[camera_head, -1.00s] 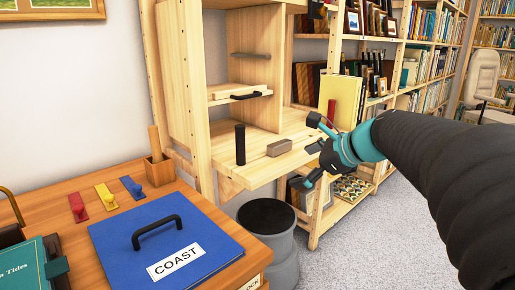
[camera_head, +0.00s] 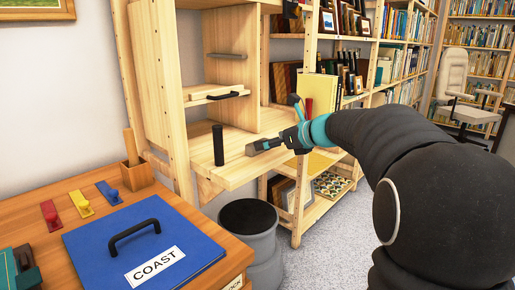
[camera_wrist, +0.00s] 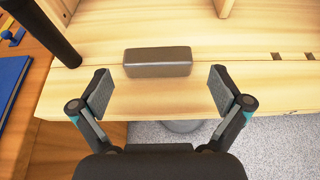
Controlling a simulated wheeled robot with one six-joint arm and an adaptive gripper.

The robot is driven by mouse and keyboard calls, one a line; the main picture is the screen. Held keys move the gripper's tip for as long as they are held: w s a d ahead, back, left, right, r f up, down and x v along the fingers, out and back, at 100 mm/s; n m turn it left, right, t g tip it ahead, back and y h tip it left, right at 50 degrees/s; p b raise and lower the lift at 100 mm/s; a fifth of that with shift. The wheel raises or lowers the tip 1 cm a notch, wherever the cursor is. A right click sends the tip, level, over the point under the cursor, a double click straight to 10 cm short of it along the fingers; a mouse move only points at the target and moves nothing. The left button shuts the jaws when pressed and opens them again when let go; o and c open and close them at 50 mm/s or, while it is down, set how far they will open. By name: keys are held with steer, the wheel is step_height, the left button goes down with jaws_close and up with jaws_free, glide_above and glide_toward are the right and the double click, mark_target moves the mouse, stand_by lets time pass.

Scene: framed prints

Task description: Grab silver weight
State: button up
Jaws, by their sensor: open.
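The silver weight is a small grey-brown metallic block (camera_wrist: 158,62) lying flat on the light wooden shelf board (camera_wrist: 240,82). In the head view the weight (camera_head: 256,147) sits near the board's front edge, partly covered by my gripper. My gripper (camera_wrist: 159,90) is open and empty in the wrist view. Its two fingers stand apart, left and right, just short of the block, with the block ahead of the gap between them. In the head view my gripper (camera_head: 277,143) reaches the board from the right, close beside the weight.
A black upright cylinder (camera_head: 218,145) stands left of the weight on the board. A wooden piece with a black handle (camera_head: 228,95) lies behind. A desk with a blue COAST panel (camera_head: 110,240) is at left. A grey bin (camera_head: 250,228) stands below.

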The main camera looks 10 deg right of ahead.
steer(key=shift+f+x, duration=0.15)
steer(key=shift+x, duration=1.2)
steer(key=shift+f+x, duration=0.1)
steer(key=shift+x, duration=1.2)
steer(key=shift+s+r, duration=0.1)
steer(key=shift+s, duration=0.15)
steer(key=c, duration=1.2)
